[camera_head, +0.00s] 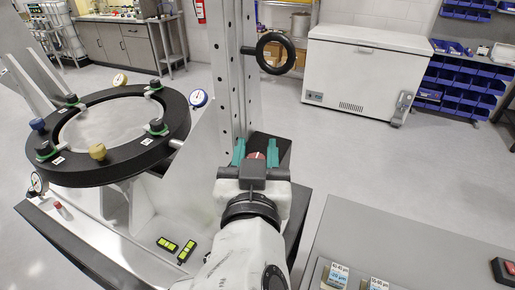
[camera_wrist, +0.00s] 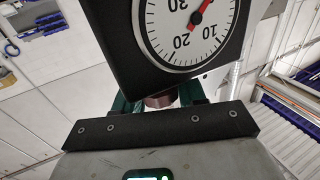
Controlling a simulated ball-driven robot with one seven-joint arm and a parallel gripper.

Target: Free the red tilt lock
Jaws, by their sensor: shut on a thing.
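The red tilt lock (camera_head: 257,155) shows as a small red cap between the teal fingers of my gripper (camera_head: 256,153), beside the foot of the upright column. My gripper is shut on it. In the wrist view a reddish-brown round part (camera_wrist: 160,101) sits between the two teal fingers, mostly hidden by a black block and the gripper's dark bar. The black block carries a white dial (camera_wrist: 180,38) with a red pointer near 10. The mirror fixture (camera_head: 78,176) is a black ring around a round pale plate, left of my gripper.
The perforated column (camera_head: 226,75) rises behind my gripper, with a black handwheel (camera_head: 276,53) on its right. Small dials and knobs surround the ring. A grey bench (camera_head: 400,235) with labelled boxes is at lower right. A white chest freezer (camera_head: 360,75) stands behind; floor between is clear.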

